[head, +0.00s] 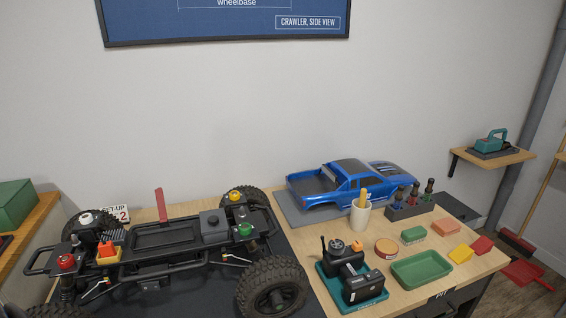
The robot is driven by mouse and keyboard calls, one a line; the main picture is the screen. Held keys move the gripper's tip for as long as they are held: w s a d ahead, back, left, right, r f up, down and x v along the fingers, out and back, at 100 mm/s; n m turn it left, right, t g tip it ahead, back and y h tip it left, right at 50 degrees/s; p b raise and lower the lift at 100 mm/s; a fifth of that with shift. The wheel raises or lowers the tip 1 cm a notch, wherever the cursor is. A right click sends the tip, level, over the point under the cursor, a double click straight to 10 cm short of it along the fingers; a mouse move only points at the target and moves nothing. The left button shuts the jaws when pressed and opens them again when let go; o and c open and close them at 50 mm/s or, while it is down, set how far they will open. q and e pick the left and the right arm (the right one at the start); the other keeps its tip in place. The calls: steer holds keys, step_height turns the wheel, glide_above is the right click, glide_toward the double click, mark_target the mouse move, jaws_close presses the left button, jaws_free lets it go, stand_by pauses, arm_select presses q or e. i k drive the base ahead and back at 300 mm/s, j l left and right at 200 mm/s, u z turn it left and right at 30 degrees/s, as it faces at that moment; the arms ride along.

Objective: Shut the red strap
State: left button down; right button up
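The red strap (161,205) stands upright at the far edge of the battery tray on the crawler chassis (130,262). It is a thin strip, raised and not lying across the tray. The black tray (168,234) looks empty and open on top. Neither of my grippers is in the head view.
The chassis stands on a dark mat (330,297), with a large wheel (272,288) at its near right. A blue truck body (350,185), a white cup (360,216), a teal tool stand (350,275) and a green tray (421,268) crowd the table's right. A wall (200,120) rises behind.

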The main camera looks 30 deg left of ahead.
mark_target(162, 211)
steer(key=u, duration=2)
steer(key=i+u, duration=0.25)
steer(key=j+u, duration=0.1)
steer(key=u, duration=0.15)
steer(key=i, duration=0.05)
